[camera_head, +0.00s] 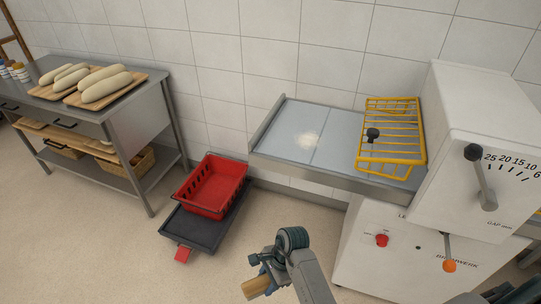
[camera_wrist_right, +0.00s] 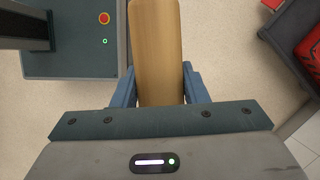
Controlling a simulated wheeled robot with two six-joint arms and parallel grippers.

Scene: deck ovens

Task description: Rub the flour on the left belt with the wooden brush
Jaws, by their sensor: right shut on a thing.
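The left belt (camera_head: 287,122) is a pale grey surface in a metal frame, to the left of the white machine. A whitish patch of flour (camera_head: 306,141) lies on it. My right gripper (camera_head: 259,283) is at the bottom of the head view, over the floor, below and in front of the belt. It is shut on the wooden brush (camera_head: 258,287), a light-wood piece between its fingers. In the right wrist view the brush (camera_wrist_right: 156,50) stretches up out of the blue fingers. Its bristles cannot be made out. My left gripper is not in view.
A yellow wire guard (camera_head: 392,140) stands over the belt's right part, beside the white machine (camera_head: 485,130) with its levers. A red crate (camera_head: 213,184) sits on a dark dolly (camera_head: 186,229) on the floor. A steel table (camera_head: 137,92) with dough loaves stands at left.

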